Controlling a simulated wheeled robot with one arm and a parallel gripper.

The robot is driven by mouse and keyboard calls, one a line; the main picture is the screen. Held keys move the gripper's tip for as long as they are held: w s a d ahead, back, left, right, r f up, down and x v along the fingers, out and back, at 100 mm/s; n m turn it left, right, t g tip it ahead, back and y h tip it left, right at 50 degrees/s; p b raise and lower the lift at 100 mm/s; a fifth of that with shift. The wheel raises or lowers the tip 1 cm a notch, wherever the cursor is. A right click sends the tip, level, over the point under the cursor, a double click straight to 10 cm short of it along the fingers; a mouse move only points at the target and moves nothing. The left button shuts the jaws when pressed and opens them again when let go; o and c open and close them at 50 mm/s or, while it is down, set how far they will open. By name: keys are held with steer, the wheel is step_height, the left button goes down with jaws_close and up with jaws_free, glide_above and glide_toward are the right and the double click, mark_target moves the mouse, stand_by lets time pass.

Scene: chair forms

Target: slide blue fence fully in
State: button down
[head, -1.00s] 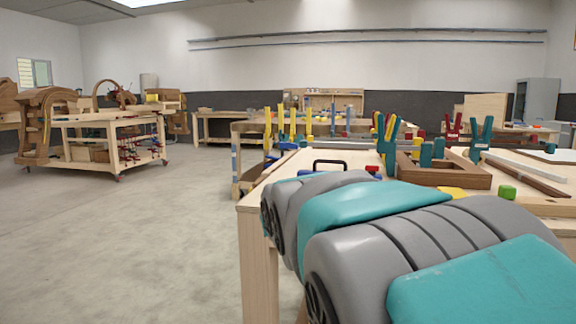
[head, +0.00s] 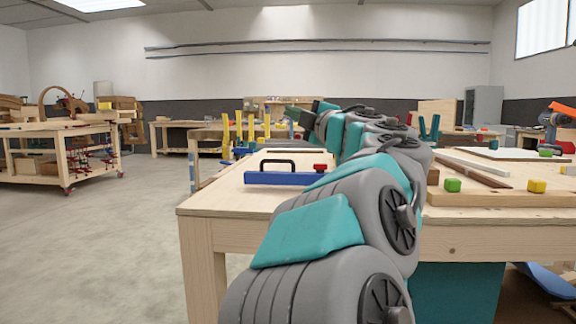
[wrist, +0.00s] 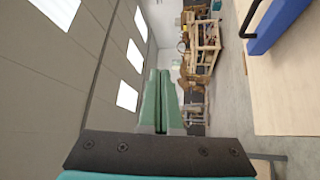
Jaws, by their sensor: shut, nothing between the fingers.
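The blue fence (head: 285,178) is a long low blue bar with a black handle (head: 278,164) on top and a red piece near its right end. It lies on the near wooden worktable (head: 225,198), and my arm covers what is beyond its right end. It also shows at the top right of the wrist view (wrist: 277,27), partly cut off. My gripper (head: 290,113) is raised above table height, beyond the fence and pointing left. Its green fingers (wrist: 160,85) are together in the wrist view, with nothing between them and apart from the fence.
Yellow clamps (head: 239,128) stand on a bench behind. The table's front left corner and the floor to the left are clear.

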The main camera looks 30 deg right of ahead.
steer(key=s+d+f+n+g+y, duration=0.1)
steer(key=d+f+n+g+y, duration=0.2)
steer(key=f, duration=0.8)
steer(key=m+g+h, duration=0.1)
glide_toward(274, 161)
steer(key=a, duration=0.1)
steer(key=w+a, duration=0.1)
steer(key=a+b, duration=0.1)
steer(key=shift+w+a+r, duration=0.15)
steer(key=shift+w, duration=0.25)
steer(key=w, duration=0.1)
steer(key=w+d, duration=0.1)
steer(key=shift+w+d+f, duration=0.15)
steer(key=shift+w+f, duration=0.1)
steer(key=shift+w, duration=0.05)
steer(key=shift+w+d+f, duration=0.1)
steer(key=shift+w+d, duration=0.3)
steer(key=shift+w, duration=0.2)
